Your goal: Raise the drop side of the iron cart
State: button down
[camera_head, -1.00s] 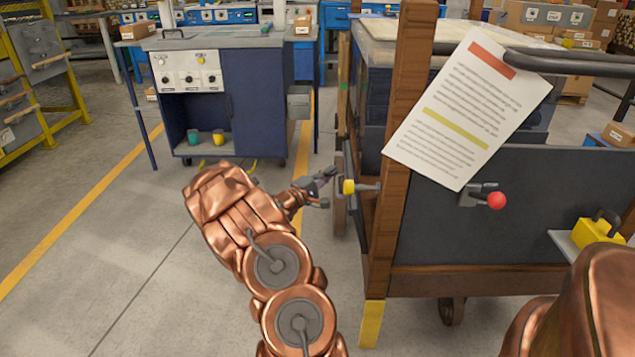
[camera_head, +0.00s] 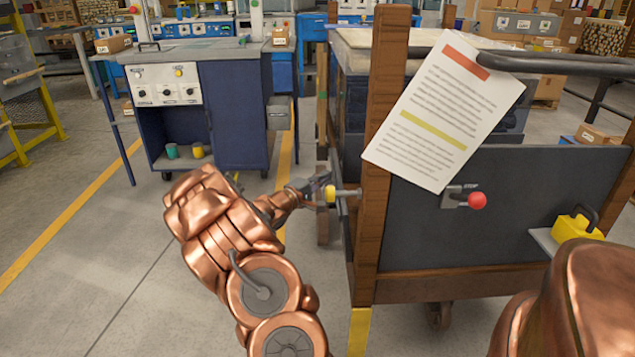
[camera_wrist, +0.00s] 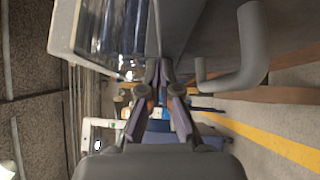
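The cart (camera_head: 480,240) stands at the right in the head view, with a dark end panel and a wooden corner post (camera_head: 383,150). Its left long side runs away from me and shows only edge-on, so I cannot tell how the drop side sits. A pin with a yellow knob (camera_head: 331,194) sticks out left of the post. My gripper (camera_head: 320,183) is just behind that knob, beside the cart's left side. In the wrist view my gripper (camera_wrist: 161,72) is empty, with a narrow gap between its fingers. A bent grey bar (camera_wrist: 245,55) and a dark panel lie beside it.
A paper sheet (camera_head: 445,110) and a red-knobbed lever (camera_head: 476,201) are on the cart's near end. A blue workbench (camera_head: 232,110) stands behind at left. Open floor with a yellow line (camera_head: 75,220) lies left of my arm.

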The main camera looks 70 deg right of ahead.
jog(key=shift+s+d+r+m+y+b, duration=0.2)
jog(key=shift+s+d+m+y+b, duration=0.1)
jog(key=shift+s, duration=0.25)
jog(key=shift+s+d+r+m+y+b, duration=0.2)
jog(key=shift+s+m+b, duration=0.1)
jog(key=shift+s, duration=0.25)
jog(key=shift+s, duration=0.1)
jog(key=w+d+p+v, duration=0.1)
jog(key=w+p+v, duration=0.1)
jog(key=v, duration=1.1)
jog(key=shift+w, duration=0.5)
jog(key=shift+f, duration=0.15)
